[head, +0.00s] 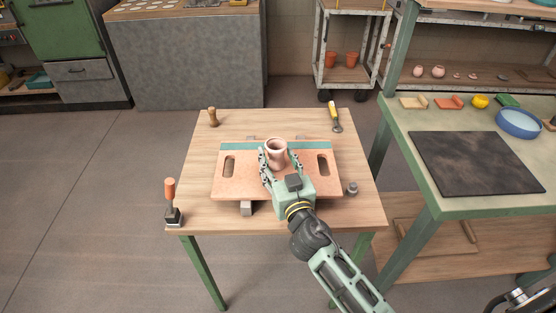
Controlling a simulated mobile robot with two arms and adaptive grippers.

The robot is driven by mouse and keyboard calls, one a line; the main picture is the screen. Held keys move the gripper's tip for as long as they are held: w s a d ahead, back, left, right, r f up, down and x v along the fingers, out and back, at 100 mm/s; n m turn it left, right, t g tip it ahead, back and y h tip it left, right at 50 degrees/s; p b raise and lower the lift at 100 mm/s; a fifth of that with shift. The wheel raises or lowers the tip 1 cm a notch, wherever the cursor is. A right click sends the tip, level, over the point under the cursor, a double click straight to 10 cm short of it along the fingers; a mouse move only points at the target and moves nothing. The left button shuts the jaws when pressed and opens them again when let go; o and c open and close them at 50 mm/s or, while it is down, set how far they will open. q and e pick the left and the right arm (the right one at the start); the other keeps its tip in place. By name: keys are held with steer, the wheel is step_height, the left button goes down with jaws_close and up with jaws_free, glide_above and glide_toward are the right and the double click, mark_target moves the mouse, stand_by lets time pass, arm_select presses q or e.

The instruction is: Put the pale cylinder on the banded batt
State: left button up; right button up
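The pale cylinder (276,148), a pinkish hollow pot with an open top, is upright over the middle of the banded batt. The banded batt (240,186) is a tan board with a teal band along its far edge and a dark slot near each side. My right gripper (278,160) reaches in from the lower right, with one finger on each side of the cylinder, and looks shut on it. The gripper hides the cylinder's lower part, so I cannot tell whether its base touches the batt. My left gripper is not in view.
The batt rests on grey blocks (246,208) on a wooden table (205,150). A wooden stamp (213,117), a yellow-handled tool (335,116), an orange-handled tool (171,199) and a small grey weight (352,188) stand near the table's edges. A green bench (405,128) is at right.

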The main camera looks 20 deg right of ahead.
steer(key=shift+o, duration=0.3)
steer(key=shift+r, duration=0.2)
steer(key=s+b, duration=0.1)
steer(key=s, duration=0.4)
steer(key=s+b, duration=0.1)
steer(key=s, duration=0.4)
steer(key=shift+s+a+f, duration=0.1)
steer(key=shift+s+f, duration=0.1)
steer(key=shift+s, duration=0.1)
steer(key=shift+s+r, duration=0.15)
steer(key=shift+s, duration=0.55)
